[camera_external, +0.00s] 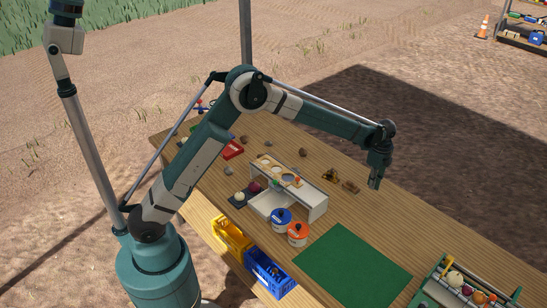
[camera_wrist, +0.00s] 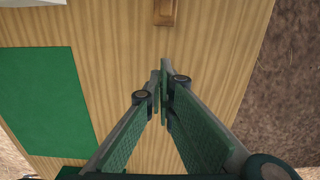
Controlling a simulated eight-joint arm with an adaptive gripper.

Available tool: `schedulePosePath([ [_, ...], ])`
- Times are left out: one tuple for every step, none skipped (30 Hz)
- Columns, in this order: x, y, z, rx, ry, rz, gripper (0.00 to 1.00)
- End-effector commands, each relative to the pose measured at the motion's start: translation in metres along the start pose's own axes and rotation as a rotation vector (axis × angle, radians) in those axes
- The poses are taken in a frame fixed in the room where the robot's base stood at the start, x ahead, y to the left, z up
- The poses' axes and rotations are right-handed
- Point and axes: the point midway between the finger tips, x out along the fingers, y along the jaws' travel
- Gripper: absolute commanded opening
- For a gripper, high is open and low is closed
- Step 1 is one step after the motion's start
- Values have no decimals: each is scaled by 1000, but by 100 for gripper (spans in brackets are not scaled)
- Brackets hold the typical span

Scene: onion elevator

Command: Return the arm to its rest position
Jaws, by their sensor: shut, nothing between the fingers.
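My gripper (camera_external: 374,184) hangs from the end of my arm over the right part of the wooden table (camera_external: 398,222), pointing down. In the wrist view my gripper (camera_wrist: 160,90) has its two fingers together, with nothing between them. Bare table wood lies below the fingertips. My arm is stretched out over the table from its base at the lower left.
A green mat (camera_external: 352,266) lies left of the gripper in the wrist view. A grey-white box with round holes (camera_external: 316,204), a blue pot (camera_external: 281,222) and an orange pot (camera_external: 298,235) stand near the table's middle. A crate (camera_external: 437,292) stands at the lower right.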

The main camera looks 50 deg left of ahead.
Motion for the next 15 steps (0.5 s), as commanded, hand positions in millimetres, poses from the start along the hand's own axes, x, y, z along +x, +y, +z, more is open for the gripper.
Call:
schedulePosePath([
  [-3, 1, 2, -6, 1, -2, 0],
  [-6, 2, 4, -11, 1, -4, 0],
  [-9, 3, 6, -19, 3, -7, 0],
  [-12, 4, 8, -26, 3, -9, 0],
  [-16, 6, 11, -33, 5, -11, 0],
  [-21, 8, 14, -44, 6, -15, 0],
  [-25, 10, 17, -54, 8, -19, 0],
  [-30, 12, 20, -65, 9, -23, 0],
  [-36, 14, 25, -79, 12, -29, 0],
  [-41, 16, 29, -91, 14, -33, 0],
  [-46, 19, 33, -104, 16, -37, 0],
  [-53, 22, 38, -121, 18, -43, 0],
  [-58, 24, 42, -133, 20, -48, 0],
  [-64, 27, 46, -147, 23, -52, 0],
  [-71, 30, 51, -163, 26, -59, 0],
])
